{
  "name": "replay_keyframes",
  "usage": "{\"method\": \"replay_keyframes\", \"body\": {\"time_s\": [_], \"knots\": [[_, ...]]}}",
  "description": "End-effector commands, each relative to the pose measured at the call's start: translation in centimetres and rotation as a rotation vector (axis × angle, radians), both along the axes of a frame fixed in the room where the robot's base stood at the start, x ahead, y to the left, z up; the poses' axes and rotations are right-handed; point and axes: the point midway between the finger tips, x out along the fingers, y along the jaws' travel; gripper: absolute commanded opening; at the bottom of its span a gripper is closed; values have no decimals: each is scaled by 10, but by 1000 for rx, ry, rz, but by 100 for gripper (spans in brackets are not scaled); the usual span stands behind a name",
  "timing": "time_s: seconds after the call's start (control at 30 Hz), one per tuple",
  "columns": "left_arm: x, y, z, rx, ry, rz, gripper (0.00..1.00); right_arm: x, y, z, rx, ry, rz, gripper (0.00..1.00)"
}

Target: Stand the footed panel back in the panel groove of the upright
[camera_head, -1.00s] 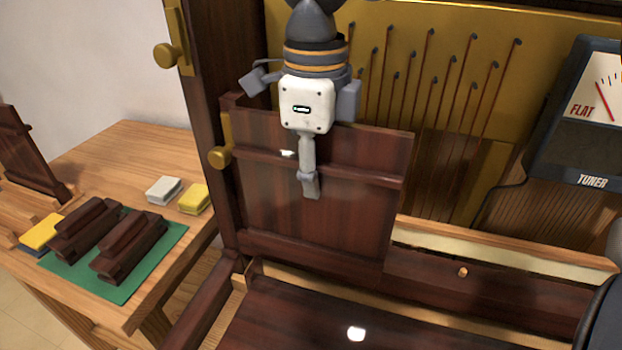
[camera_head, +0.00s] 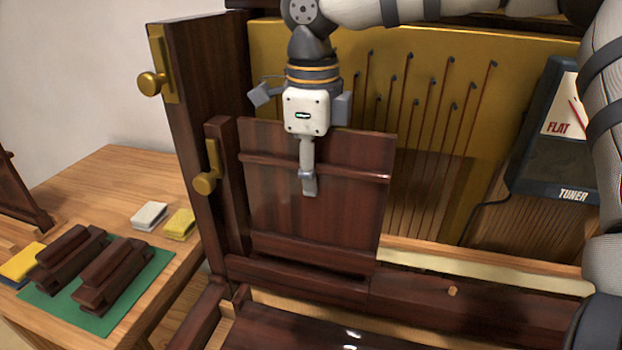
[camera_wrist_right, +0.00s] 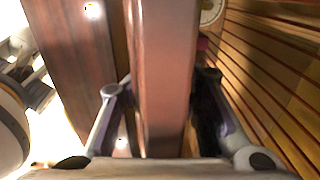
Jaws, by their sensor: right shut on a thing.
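The footed panel (camera_head: 275,215) is a dark brown wooden board with a raised rail across it and a thicker foot along its bottom. My right gripper (camera_head: 308,185) is shut on its top edge, with one finger over the front face. In the right wrist view the panel's edge (camera_wrist_right: 163,70) runs between the two fingers. The panel stands nearly upright at the left of the piano opening. Its left edge is close beside the dark upright (camera_head: 227,190) with the brass knob. The groove is hidden, so I cannot tell whether the edge sits in it.
Behind the panel are a gold plate with strings (camera_head: 420,110) and a tuner (camera_head: 560,140) at the right. A side table (camera_head: 110,175) at left holds dark blocks on a green mat (camera_head: 150,290), and white and yellow pads. A dark rail (camera_head: 420,295) runs below the panel.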

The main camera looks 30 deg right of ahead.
Motion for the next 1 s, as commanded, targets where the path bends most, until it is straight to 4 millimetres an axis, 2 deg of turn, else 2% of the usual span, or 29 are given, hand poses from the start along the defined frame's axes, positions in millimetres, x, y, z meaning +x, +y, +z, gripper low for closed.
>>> {"method": "replay_keyframes", "body": {"time_s": [0.27, 0.8, 1.0], "knots": [[0, 0, 0, 0, -1, 0, 63, 13, 13, -3, 1, -2, 2, 0], [0, 0, 0, 0, -1, 0, 63, 13, 13, -37, 1, -1, 2, 0], [0, 0, 0, 0, -1, 0, 63, 13, 13, -44, 1, -3, 3, 0]]}}
